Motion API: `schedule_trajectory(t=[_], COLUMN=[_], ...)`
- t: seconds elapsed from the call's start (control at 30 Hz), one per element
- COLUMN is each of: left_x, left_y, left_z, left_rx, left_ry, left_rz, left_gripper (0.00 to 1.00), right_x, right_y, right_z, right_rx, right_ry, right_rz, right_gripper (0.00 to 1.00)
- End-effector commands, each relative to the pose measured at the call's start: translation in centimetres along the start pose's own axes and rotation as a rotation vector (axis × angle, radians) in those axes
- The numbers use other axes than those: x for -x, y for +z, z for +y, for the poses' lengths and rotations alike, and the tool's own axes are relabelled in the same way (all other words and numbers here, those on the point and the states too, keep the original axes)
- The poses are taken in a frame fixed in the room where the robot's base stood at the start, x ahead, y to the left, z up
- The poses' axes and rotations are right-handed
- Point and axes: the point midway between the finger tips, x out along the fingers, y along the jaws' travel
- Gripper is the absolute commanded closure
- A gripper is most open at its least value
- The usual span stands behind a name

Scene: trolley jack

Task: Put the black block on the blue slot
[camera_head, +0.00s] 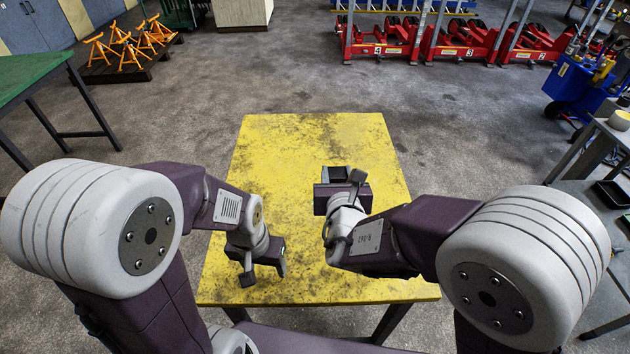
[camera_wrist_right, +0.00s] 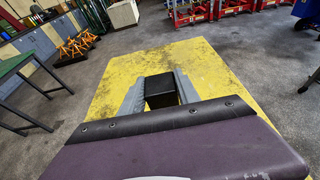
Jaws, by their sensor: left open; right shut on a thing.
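The black block (camera_wrist_right: 160,91) is between the two grey fingers of my right gripper (camera_wrist_right: 160,88) in the right wrist view. In the head view, the right gripper (camera_head: 341,176) is shut on the black block (camera_head: 338,172) over the right middle of the yellow table (camera_head: 290,150). I cannot tell how high the block is above the tabletop. My left gripper (camera_head: 263,276) is open and empty over the table's front left part. I see no blue slot on the table in either view; it may be hidden behind my arms or grippers.
The far part and left side of the yellow tabletop are clear. A green-topped table (camera_head: 30,78) stands at the left, and a grey bench (camera_head: 585,175) with dark trays at the right. Red trolley jacks (camera_head: 460,45), orange stands (camera_head: 130,48) and a blue cart (camera_head: 580,90) are farther back.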

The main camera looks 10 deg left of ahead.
Motion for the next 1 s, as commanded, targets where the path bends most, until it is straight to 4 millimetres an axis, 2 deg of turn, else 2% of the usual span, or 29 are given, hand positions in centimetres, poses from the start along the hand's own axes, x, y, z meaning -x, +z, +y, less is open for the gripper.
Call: schedule_trajectory(t=[0.3,0.43,0.53,0.67,0.9,1.0], left_x=[0.3,0.5,0.5,0.5,0.3,0.3], left_y=[0.0,-0.1,-0.1,-0.1,0.0,0.0], left_z=[0.0,0.0,0.0,0.0,0.0,0.0], left_rx=[0.0,0.0,0.0,0.0,0.0,0.0], left_ry=[0.0,0.0,0.0,0.0,0.0,0.0], left_rz=[0.0,0.0,0.0,0.0,0.0,0.0], left_gripper=[0.4,0.4,0.4,0.4,0.4,0.4], right_x=[-8.1,-10.5,-11.4,-11.6,-12.6,-12.8], right_y=[-2.2,-2.8,-3.1,-3.2,-6.6,-7.0], right_z=[3.1,4.0,4.4,4.5,4.5,4.5], right_rx=[-0.001,-0.001,-0.001,-0.001,0.001,-0.002], right_ry=[-0.001,-0.001,-0.001,0.0,-0.001,-0.001], right_rz=[-0.003,-0.004,-0.004,-0.005,-0.002,-0.005], right_gripper=[1.0,1.0,1.0,1.0,1.0,1.0])
